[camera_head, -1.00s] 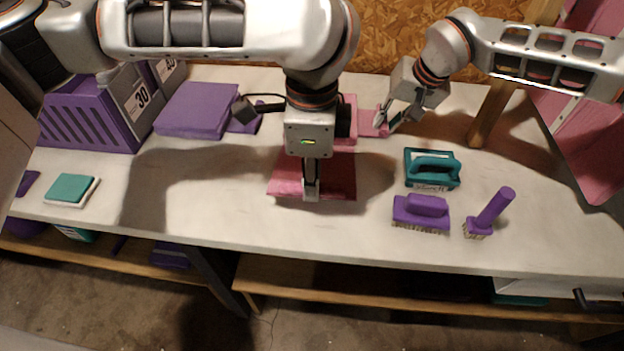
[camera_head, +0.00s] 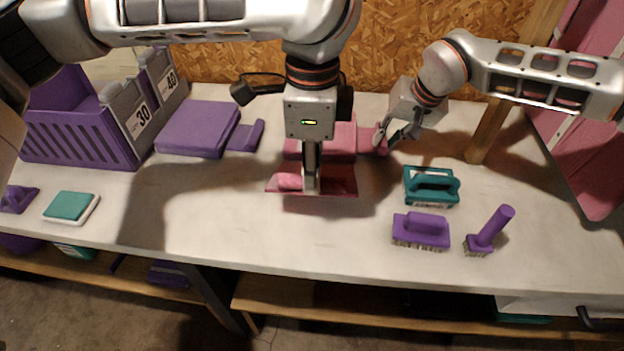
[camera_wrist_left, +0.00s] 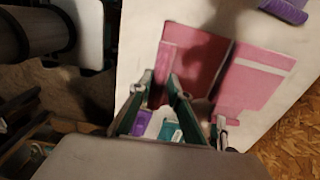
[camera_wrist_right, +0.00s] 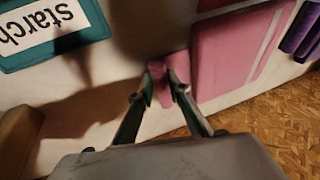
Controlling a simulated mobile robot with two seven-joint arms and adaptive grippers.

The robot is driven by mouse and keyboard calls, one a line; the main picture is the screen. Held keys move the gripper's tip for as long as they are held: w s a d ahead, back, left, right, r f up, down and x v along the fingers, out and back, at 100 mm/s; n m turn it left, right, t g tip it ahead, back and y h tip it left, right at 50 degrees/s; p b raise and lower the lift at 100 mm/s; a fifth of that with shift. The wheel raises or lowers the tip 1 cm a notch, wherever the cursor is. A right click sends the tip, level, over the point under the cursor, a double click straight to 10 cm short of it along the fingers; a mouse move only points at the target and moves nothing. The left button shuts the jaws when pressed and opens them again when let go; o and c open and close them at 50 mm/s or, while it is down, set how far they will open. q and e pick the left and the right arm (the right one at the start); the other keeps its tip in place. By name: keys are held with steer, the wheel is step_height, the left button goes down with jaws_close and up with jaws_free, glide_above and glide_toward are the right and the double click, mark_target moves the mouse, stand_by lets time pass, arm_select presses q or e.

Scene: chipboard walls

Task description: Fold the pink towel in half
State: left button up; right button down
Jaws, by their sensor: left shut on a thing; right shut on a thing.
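A dark pink cloth (camera_head: 335,185) lies flat near the middle of the table, with a lighter pink strip (camera_head: 287,181) near its front edge. My left gripper (camera_head: 311,187) points down at that front edge and is shut on it. The cloth also shows in the left wrist view (camera_wrist_left: 205,60). Directly behind lies a lighter pink folded piece (camera_head: 341,137) with a pale stripe, also in the right wrist view (camera_wrist_right: 225,50). My right gripper (camera_head: 384,137) is shut on a small pink part (camera_wrist_right: 182,72) beside it. Whether these pink parts join is unclear behind my left gripper.
A teal brush (camera_head: 431,184), a purple brush (camera_head: 421,230) and a purple handled brush (camera_head: 489,232) stand at the right front. A purple folded pad (camera_head: 198,129) and a purple crate (camera_head: 75,130) are at the left. A teal sponge (camera_head: 70,206) lies front left.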

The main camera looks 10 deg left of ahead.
arm_select(q)
steer(key=shift+w+r, duration=0.3)
steer(key=shift+w, duration=0.05)
steer(key=shift+w+a+r, duration=0.1)
steer(key=shift+w+r, duration=0.75)
steer(key=shift+r, duration=0.2)
steer(key=shift+w+r, duration=0.85)
steer(key=shift+w, duration=0.15)
